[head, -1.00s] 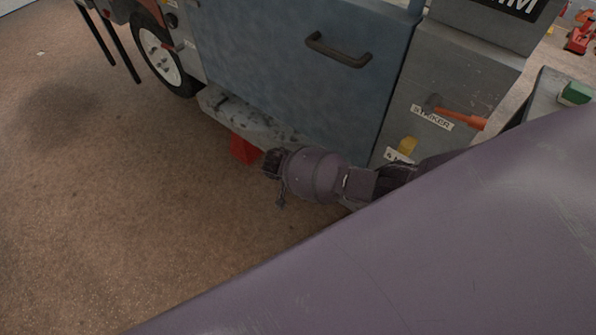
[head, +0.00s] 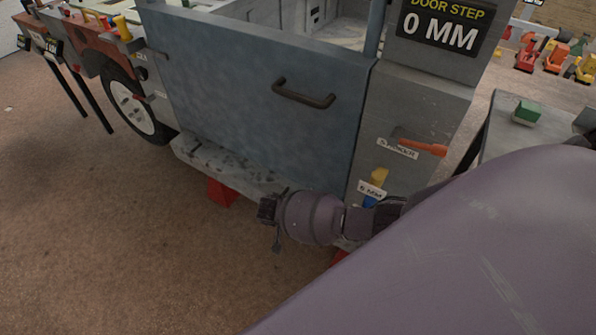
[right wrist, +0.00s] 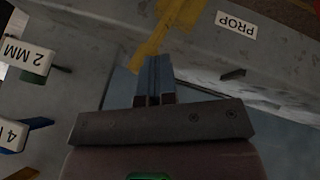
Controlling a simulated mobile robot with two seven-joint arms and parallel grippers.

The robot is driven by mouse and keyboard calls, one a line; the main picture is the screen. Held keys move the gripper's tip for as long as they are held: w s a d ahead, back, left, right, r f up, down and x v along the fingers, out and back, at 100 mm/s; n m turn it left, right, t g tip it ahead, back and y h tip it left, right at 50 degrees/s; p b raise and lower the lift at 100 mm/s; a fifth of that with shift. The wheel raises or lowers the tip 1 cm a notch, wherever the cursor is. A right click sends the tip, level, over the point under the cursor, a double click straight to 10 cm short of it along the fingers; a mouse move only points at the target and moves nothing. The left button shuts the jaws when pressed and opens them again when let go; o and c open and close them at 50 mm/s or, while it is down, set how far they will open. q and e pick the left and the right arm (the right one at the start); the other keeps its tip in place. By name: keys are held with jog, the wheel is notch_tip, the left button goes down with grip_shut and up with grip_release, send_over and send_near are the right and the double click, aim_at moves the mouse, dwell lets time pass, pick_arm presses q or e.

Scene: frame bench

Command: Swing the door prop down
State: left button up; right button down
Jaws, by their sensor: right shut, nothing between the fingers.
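In the right wrist view, a white label reading PROP (right wrist: 236,24) is on a grey surface at the upper right. A worn yellow bar (right wrist: 160,37) runs down to the left beside it, and its upper end is cut off by the frame. My right gripper (right wrist: 154,62) is shut and empty, its fingertips close to the yellow bar; I cannot tell whether they touch. In the head view my right gripper (head: 268,208) is low in front of the grey sill under the blue-grey door (head: 245,90). The prop is not clearly visible there. My left gripper is not in view.
The door has a dark handle (head: 303,93). An orange striker lever (head: 423,147) and a yellow-and-blue piece (head: 379,175) are on the grey post. A sign (head: 438,28) reads DOOR STEP 0 MM. A red block (head: 221,192) supports the sill.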

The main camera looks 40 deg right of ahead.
pick_arm(q)
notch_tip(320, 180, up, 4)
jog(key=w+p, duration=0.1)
jog(key=p, duration=0.1)
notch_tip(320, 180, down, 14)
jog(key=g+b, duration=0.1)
jog(key=b, duration=1.3)
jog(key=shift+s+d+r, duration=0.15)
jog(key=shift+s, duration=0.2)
pick_arm(e)
jog(key=s+d+f+m+t+y, duration=0.4)
jog(key=s+f+t, duration=0.6)
jog(key=t, duration=0.3)
jog(key=shift+s+d+f+m, duration=0.2)
jog(key=shift+s+d+m, duration=0.25)
jog(key=shift+s, duration=0.4)
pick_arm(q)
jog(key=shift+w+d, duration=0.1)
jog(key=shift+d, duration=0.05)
